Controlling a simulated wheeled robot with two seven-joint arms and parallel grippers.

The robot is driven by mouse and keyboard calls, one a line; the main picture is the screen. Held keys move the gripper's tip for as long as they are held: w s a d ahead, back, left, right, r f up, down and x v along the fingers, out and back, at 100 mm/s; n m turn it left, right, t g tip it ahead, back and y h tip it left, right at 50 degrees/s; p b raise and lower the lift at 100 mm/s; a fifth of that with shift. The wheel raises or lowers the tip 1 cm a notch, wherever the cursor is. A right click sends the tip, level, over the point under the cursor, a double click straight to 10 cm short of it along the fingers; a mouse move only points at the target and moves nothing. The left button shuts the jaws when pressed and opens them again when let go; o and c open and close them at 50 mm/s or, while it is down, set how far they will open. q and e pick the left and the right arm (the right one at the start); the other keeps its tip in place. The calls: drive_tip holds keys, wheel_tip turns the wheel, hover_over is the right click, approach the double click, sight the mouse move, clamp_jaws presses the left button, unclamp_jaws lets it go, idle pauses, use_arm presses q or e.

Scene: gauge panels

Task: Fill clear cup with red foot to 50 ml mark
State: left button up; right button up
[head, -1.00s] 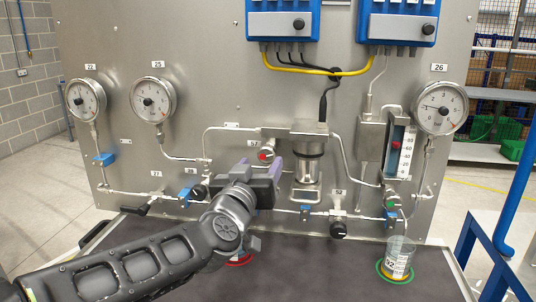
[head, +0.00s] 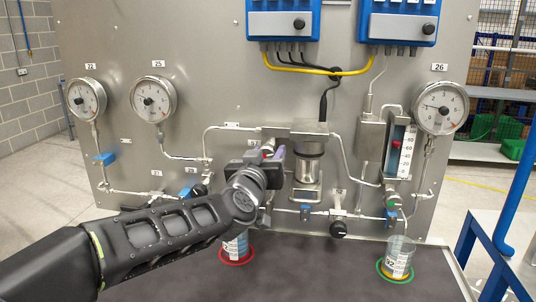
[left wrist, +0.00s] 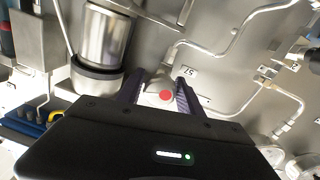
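A clear cup with a white-blue label (head: 236,246) stands upright inside a red ring on the dark table, partly behind my left arm. Its foot and level are too small to read. A red-faced knob (head: 267,154) sits on the panel above it, by label 57. My left gripper (head: 270,162) is at this knob. In the left wrist view, its purple fingers (left wrist: 160,92) are spread on either side of the red-faced knob (left wrist: 165,97). Whether they touch it cannot be told. My right gripper is out of view.
Another clear cup (head: 398,261) with yellow at its bottom stands in a green ring (head: 381,273) at the right. A metal cylinder (head: 310,165) and pipes are close right of my gripper. Gauges and blue-handled valves line the panel. The table's middle is clear.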

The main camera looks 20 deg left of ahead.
use_arm(q)
clamp_jaws()
drive_tip(key=m+p, duration=0.1)
drive_tip(key=p, duration=0.1)
drive_tip(key=m+p, duration=0.1)
drive_tip(key=p, duration=0.1)
drive_tip(key=shift+r+m, duration=0.3)
drive_tip(key=shift+m, duration=0.1)
drive_tip(key=shift+f+m+p, duration=0.15)
drive_tip(key=shift+m+p, duration=0.15)
drive_tip(key=shift+p, duration=0.05)
drive_tip(key=shift+f, duration=0.1)
drive_tip(key=shift+o, duration=1.9)
unclamp_jaws()
drive_tip(key=s+d+b, duration=0.1)
drive_tip(key=s, duration=0.6)
drive_tip(key=shift+s+d, duration=0.2)
drive_tip(key=shift+s, duration=0.15)
